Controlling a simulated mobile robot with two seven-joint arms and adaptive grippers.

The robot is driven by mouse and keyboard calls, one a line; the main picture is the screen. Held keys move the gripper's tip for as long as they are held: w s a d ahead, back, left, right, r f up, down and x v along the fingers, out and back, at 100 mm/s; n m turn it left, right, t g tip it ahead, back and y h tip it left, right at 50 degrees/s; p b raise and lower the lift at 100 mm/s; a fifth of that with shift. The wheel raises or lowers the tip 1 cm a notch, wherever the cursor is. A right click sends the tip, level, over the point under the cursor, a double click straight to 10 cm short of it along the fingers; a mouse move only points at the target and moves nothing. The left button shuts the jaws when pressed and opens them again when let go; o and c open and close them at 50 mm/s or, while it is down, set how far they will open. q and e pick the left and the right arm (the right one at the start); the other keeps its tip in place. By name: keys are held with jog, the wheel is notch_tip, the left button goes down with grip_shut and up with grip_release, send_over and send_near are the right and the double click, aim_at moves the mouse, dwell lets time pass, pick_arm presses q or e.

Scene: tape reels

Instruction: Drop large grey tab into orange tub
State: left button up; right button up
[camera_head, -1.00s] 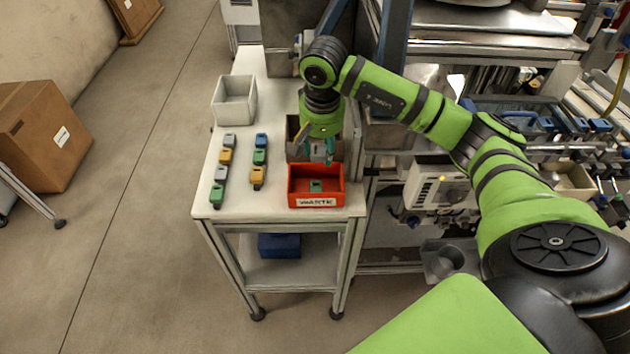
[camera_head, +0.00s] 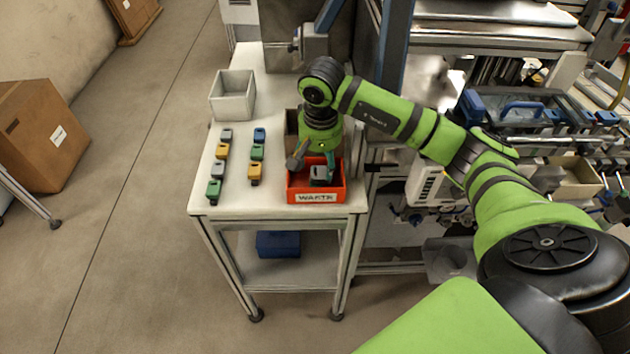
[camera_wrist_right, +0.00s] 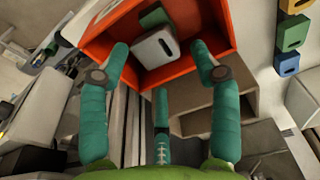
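The orange tub (camera_head: 340,190), with a label on its front, stands at the table's near right edge; it also shows in the right wrist view (camera_wrist_right: 213,22). The large grey tab (camera_wrist_right: 155,48) lies inside it beside a green tab (camera_wrist_right: 154,18); the grey tab shows in the head view too (camera_head: 320,174). My right gripper (camera_head: 313,163) is over the tub with its teal fingers spread. In the right wrist view, the fingertips (camera_wrist_right: 160,52) stand on either side of the grey tab with gaps between. My left gripper is out of view.
Two columns of blue, grey, orange and green tabs (camera_head: 222,151) lie on the white table (camera_head: 233,190) left of the tub. An empty grey-white bin (camera_head: 233,95) stands behind them. A brown-grey bin (camera_wrist_right: 218,98) is close behind the tub.

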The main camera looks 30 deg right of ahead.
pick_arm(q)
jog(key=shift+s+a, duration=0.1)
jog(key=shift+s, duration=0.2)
pick_arm(e)
jog(key=shift+r, duration=0.1)
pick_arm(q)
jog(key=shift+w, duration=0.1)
pick_arm(e)
notch_tip(320, 180, up, 12)
jog(key=s, duration=0.1)
jog(key=shift+s+a, duration=0.15)
jog(key=shift+a, duration=0.25)
